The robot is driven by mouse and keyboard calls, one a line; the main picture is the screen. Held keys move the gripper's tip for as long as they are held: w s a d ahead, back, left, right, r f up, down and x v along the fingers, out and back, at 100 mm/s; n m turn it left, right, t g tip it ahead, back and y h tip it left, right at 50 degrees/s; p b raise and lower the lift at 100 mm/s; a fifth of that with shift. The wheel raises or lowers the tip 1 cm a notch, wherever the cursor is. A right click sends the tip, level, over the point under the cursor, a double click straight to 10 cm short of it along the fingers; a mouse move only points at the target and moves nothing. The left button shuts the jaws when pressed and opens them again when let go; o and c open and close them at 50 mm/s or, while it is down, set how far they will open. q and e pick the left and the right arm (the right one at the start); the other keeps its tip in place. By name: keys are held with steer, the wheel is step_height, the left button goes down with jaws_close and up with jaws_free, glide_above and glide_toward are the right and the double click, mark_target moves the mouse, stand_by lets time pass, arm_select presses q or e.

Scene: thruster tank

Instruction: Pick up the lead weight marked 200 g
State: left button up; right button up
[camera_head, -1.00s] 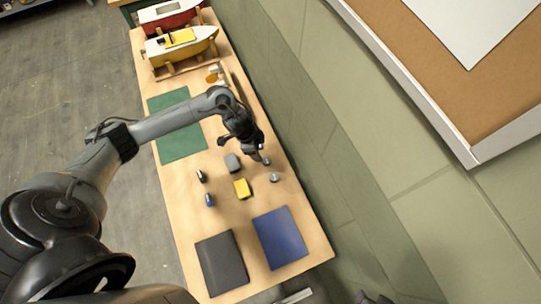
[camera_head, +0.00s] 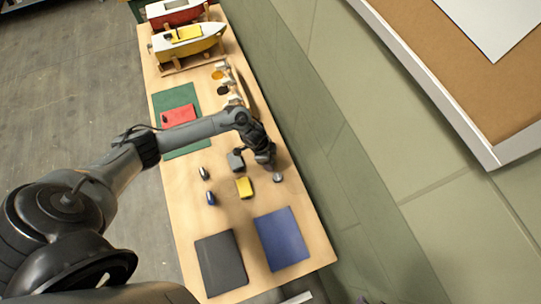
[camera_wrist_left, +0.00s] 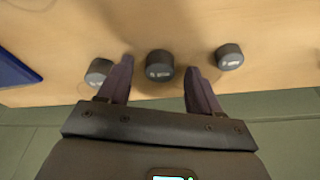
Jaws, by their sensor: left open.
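Three dark grey, short cylindrical weights with pale markings, too small to read, stand in a row in the left wrist view: the left weight (camera_wrist_left: 97,72), the middle weight (camera_wrist_left: 159,65) and the right weight (camera_wrist_left: 229,57). My left gripper (camera_wrist_left: 160,72) is open, its fingertips on either side of the middle weight, with no clear contact. In the head view my left gripper (camera_head: 268,164) is over the table's wall side. One weight (camera_head: 278,177) shows just beside it; the arm and gripper hide the others. My right gripper is out of view.
Grey (camera_head: 236,160) and yellow (camera_head: 244,187) blocks lie beside the gripper. Blue (camera_head: 282,239) and dark (camera_head: 221,264) flat pads lie at the near end. A red item (camera_head: 178,116) lies on a green mat (camera_head: 171,97). Model boats (camera_head: 187,43) stand at the far end. The wall borders the table.

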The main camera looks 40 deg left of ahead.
arm_select(q)
steer(key=shift+f, duration=0.1)
jaws_close()
stand_by(0.3)
